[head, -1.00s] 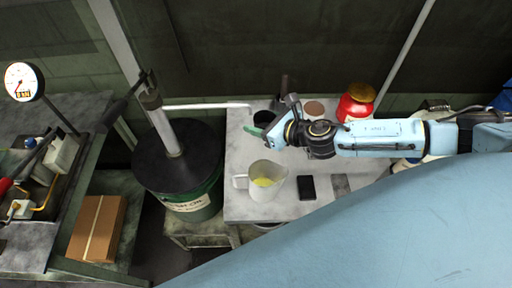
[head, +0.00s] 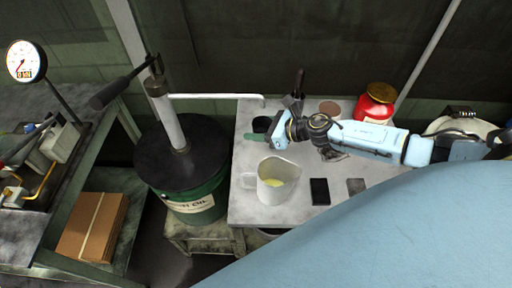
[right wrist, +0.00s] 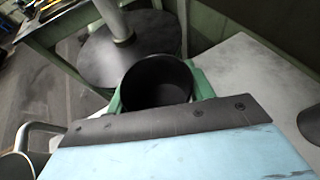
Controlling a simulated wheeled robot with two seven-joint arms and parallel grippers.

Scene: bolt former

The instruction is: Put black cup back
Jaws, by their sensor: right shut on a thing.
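The black cup (head: 262,124) is near the back left of the grey table, below and near the end of the white spout. My right gripper (head: 258,136) is shut on it, with green fingers on either side. In the right wrist view the cup (right wrist: 157,82) is upright, its dark open mouth towards the camera, between the green fingers (right wrist: 160,92). I cannot tell whether its base touches the table. My left gripper is not in view.
A white jug (head: 278,182) with yellow liquid stands in front of the gripper. A black pad (head: 319,191), grey pad (head: 356,187), brown disc (head: 329,108) and red jar (head: 375,106) are on the table (head: 250,210). A green drum with pump (head: 195,195) stands left.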

